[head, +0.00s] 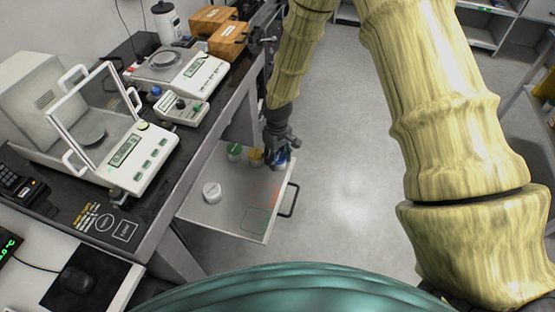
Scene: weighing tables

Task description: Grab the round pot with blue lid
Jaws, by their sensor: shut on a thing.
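The round pot with blue lid (281,156) is at the far right side of the pulled-out shelf (225,210). My gripper (277,152) reaches down from above and is shut on the pot. Much of the pot is hidden by the gripper; a patch of blue lid shows. Just left of it stand a yellow pot (256,157) and a pot with green lid (235,151). A pot with white lid (212,192) stands apart, nearer on the shelf. I cannot tell whether the held pot touches the shelf.
The weighing table (150,205) on the left carries a balance with glass shield (125,155), a second balance (190,75) and a small control box (180,107). Its edge is close to my arm. The shelf has a dark handle (289,200). The floor on the right is clear.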

